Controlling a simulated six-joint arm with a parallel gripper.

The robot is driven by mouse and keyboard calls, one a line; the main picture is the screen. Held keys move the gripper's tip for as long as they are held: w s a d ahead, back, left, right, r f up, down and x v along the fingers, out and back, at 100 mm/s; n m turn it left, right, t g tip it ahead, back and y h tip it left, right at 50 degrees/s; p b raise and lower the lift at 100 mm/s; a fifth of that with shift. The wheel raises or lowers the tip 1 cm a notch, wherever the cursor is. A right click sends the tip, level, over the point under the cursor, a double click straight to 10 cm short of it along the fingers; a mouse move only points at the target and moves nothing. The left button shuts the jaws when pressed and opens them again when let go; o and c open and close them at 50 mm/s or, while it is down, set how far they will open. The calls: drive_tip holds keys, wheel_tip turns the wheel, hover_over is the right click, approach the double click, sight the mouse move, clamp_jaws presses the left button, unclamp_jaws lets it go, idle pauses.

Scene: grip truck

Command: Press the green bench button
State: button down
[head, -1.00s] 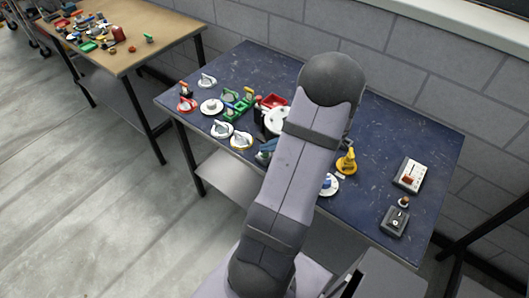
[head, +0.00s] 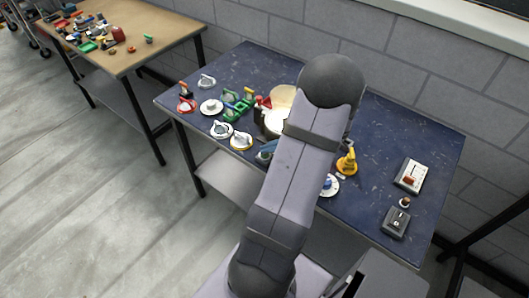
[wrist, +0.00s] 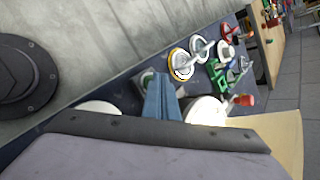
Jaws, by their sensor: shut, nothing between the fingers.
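My gripper (wrist: 163,98) shows in the wrist view as blue-grey fingers held together, with nothing between them. A small grey box with a dull green spot (wrist: 147,77) lies just beyond the fingertips, partly covered by them; it may be the green button, but I cannot tell for sure. I cannot tell whether the fingertips touch it. In the head view my arm covers the middle of the blue bench (head: 400,130), and I cannot make out the button there. A blue bit (head: 266,150) beside the arm looks like my fingers low over the bench.
White dials (head: 221,129), green frames (head: 240,106) and red parts (head: 187,104) crowd the bench's left. A yellow part (head: 347,163), a white switch box (head: 411,175) and a dark box (head: 396,222) stand right. A tan table (head: 150,45) is at far left.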

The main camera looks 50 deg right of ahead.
sight(269, 155)
drive_tip(key=shift+r, duration=0.35)
drive_tip(key=shift+r+p, duration=2.4)
drive_tip(key=shift+r, duration=0.5)
drive_tip(key=shift+d+f, duration=0.1)
drive_tip(key=s+a+f+n+g+y, duration=0.1)
drive_tip(key=s+a+f+n+g, duration=0.25)
drive_tip(key=s+a, duration=0.3)
drive_tip(key=s+a+f+n+g+y, duration=0.1)
drive_tip(key=s+a+f+n+g, duration=0.1)
drive_tip(key=s+a+n+g, duration=0.35)
drive_tip(key=w+a+r+n+h, duration=0.1)
drive_tip(key=w+a+r+n, duration=0.1)
drive_tip(key=a+n, duration=0.3)
drive_tip(key=w+a+r+n+h, duration=0.1)
drive_tip(key=w+a+r+n, duration=0.2)
drive_tip(key=a, duration=0.7)
drive_tip(key=w+a+r+n+h, duration=0.2)
drive_tip(key=w+a+r+n, duration=0.1)
drive_tip(key=a+n, duration=0.4)
drive_tip(key=shift+w+a+r+n, duration=0.15)
drive_tip(key=shift+w+n, duration=0.15)
drive_tip(key=shift+w, duration=0.6)
